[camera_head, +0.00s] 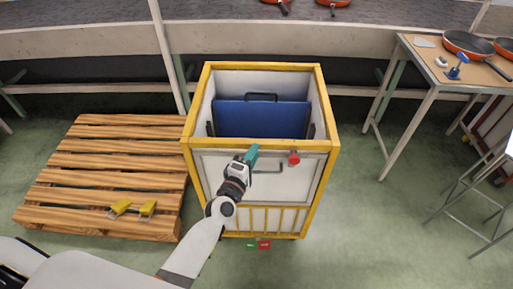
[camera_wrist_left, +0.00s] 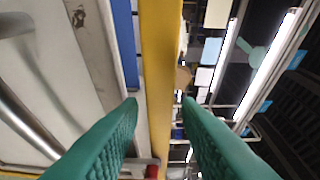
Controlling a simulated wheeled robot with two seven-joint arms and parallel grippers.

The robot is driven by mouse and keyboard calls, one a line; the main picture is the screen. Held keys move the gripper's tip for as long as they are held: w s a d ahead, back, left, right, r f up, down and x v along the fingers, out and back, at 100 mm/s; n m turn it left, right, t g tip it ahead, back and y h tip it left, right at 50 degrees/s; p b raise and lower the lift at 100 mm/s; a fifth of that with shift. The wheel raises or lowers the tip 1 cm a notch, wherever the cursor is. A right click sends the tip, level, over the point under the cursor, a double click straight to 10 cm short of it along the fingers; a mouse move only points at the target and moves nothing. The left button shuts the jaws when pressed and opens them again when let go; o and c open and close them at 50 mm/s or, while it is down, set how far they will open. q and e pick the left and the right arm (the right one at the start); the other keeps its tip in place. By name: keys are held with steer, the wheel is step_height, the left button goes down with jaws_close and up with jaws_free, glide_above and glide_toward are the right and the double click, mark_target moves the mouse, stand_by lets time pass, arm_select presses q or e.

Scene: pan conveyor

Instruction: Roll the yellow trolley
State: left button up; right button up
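The yellow trolley (camera_head: 323,110) stands upright on the floor in the middle of the head view, with a yellow frame and white panels. A blue panel or box with a dark handle (camera_head: 262,118) is inside its open top. My left gripper (camera_head: 251,155) is at the trolley's near upper edge, left of a red knob (camera_head: 294,158). In the left wrist view its green fingers (camera_wrist_left: 160,101) are apart, with the trolley's yellow bar (camera_wrist_left: 160,60) showing between them. I cannot tell whether they touch it. My right gripper is out of view.
A wooden pallet (camera_head: 118,160) lies left of the trolley, with two yellow pieces (camera_head: 120,208) on it. A table (camera_head: 430,75) with pans (camera_head: 466,43) stands at the right. A long counter (camera_head: 240,40) runs behind.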

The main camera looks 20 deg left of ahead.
arm_select(q)
steer(key=w, duration=0.2)
steer(key=shift+w+d, duration=0.15)
steer(key=shift+w, duration=0.15)
jaws_close()
